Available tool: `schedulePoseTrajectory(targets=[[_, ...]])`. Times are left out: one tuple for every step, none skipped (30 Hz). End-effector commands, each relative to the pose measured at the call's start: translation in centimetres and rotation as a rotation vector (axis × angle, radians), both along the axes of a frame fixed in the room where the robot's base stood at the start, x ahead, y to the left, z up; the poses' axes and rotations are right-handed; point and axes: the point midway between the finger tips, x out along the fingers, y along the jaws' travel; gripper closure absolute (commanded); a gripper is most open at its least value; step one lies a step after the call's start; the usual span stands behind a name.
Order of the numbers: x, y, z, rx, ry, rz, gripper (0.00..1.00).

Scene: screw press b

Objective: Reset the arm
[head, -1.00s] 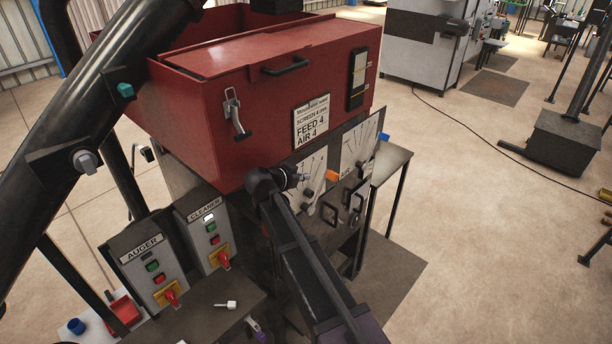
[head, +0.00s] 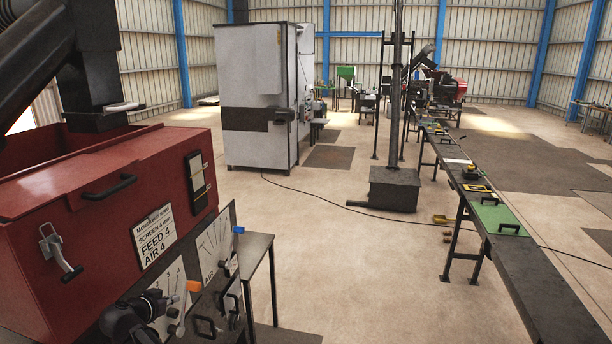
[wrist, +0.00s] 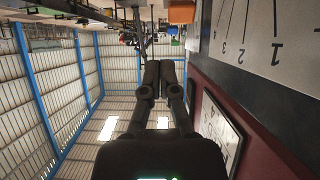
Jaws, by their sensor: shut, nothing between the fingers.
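My gripper (head: 165,303) is at the lower left of the head view, in front of the control panel of the red machine (head: 110,185). In the wrist view, its two black fingers (wrist: 160,72) are together with nothing between them. An orange lever knob (head: 194,286) is just right of the gripper in the head view. A blue lever knob (head: 238,229) is farther right at the panel's edge. Most of my arm is below the head view.
A small dark side table (head: 252,250) stands right of the panel. A long narrow bench (head: 545,290) runs along the right. A tall grey cabinet (head: 255,80) and a dark box on the floor (head: 395,190) stand farther back.

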Motion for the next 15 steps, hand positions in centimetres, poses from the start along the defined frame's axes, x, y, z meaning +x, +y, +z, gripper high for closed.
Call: schedulePoseTrajectory(targets=[[0.5, -1.7, -1.0, -0.009, 0.019, -0.014, 1.0], [0.8, -2.5, -1.5, -0.017, 0.033, -0.02, 1.0], [1.2, -3.8, -2.1, -0.026, 0.052, -0.03, 1.0], [1.5, -4.8, -2.7, -0.034, 0.068, -0.037, 1.0], [1.8, -5.9, -3.2, -0.042, 0.085, -0.043, 1.0], [2.2, -7.4, -4.0, -0.051, 0.111, -0.054, 1.0], [2.4, -8.5, -4.5, -0.061, 0.13, -0.061, 1.0], [2.7, -9.7, -5.1, -0.067, 0.149, -0.069, 1.0], [3.0, -11.1, -5.9, -0.076, 0.176, -0.077, 1.0], [3.2, -12.3, -6.4, -0.083, 0.196, -0.083, 1.0], [3.4, -13.4, -7.0, -0.09, 0.216, -0.087, 1.0], [3.6, -14.9, -7.7, -0.098, 0.243, -0.096, 1.0], [3.7, -16.0, -8.3, -0.102, 0.264, -0.1, 1.0], [3.8, -17.1, -8.8, -0.108, 0.284, -0.104, 1.0], [3.9, -18.5, -9.6, -0.113, 0.312, -0.108, 1.0]])
